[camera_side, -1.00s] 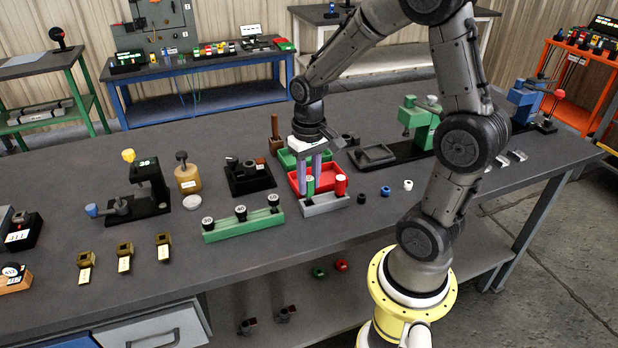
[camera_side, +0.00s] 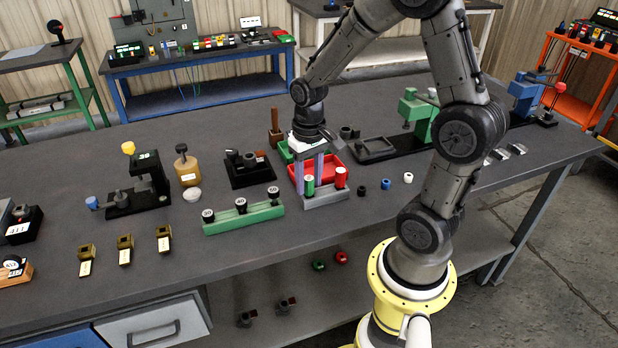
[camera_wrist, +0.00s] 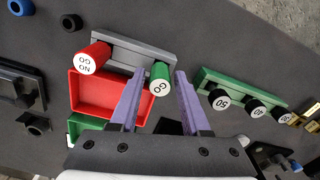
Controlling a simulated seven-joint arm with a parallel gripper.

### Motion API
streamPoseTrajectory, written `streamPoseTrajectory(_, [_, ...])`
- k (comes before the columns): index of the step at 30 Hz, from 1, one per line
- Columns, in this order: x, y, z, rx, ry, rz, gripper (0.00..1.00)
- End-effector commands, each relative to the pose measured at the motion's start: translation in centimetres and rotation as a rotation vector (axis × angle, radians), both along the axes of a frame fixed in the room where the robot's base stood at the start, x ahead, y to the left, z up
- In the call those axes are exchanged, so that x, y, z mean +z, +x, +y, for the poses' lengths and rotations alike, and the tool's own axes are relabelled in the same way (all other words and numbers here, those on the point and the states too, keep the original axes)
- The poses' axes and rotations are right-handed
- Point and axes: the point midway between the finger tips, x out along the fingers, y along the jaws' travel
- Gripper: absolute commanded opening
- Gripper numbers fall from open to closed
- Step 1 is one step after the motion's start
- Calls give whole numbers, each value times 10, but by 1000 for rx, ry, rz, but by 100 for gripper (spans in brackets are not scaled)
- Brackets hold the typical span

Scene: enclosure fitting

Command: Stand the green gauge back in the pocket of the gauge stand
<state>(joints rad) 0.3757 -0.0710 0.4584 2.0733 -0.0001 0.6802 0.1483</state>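The green gauge (camera_side: 309,187) is a short cylinder with a marked white end face. It stands upright at the left end of the grey gauge stand (camera_side: 327,200) in the side view, and appears seated there. In the wrist view the green gauge (camera_wrist: 161,76) lies between the two purple fingers of my gripper (camera_wrist: 160,80), with gaps visible on both sides. My gripper (camera_side: 310,182) is open around it and points down. The pocket is hidden under the gauge. The red gauge (camera_side: 341,178) stands at the stand's other end.
A red tray (camera_side: 335,172) and a green tray (camera_wrist: 88,126) lie behind the stand. A green rail (camera_side: 243,218) with several black knobs lies to the left. Small rings, including a blue one (camera_side: 386,184), lie to the right. The bench front is clear there.

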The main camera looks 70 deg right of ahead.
Motion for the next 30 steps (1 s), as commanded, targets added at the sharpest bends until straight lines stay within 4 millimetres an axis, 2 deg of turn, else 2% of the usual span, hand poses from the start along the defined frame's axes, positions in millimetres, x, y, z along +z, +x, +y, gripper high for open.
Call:
streamPoseTrajectory(1, [0, 0, 0, 0, 0, 0, 58])
streamPoseTrajectory(3, [0, 0, 0, 0, 0, 0, 66])
streamPoseTrajectory(14, [5, 1, 0, 0, -2, -3, 66])
streamPoseTrajectory(20, [36, 1, -1, 0, -3, -7, 66])
streamPoseTrajectory(30, [108, 1, 0, 0, -2, -5, 66])
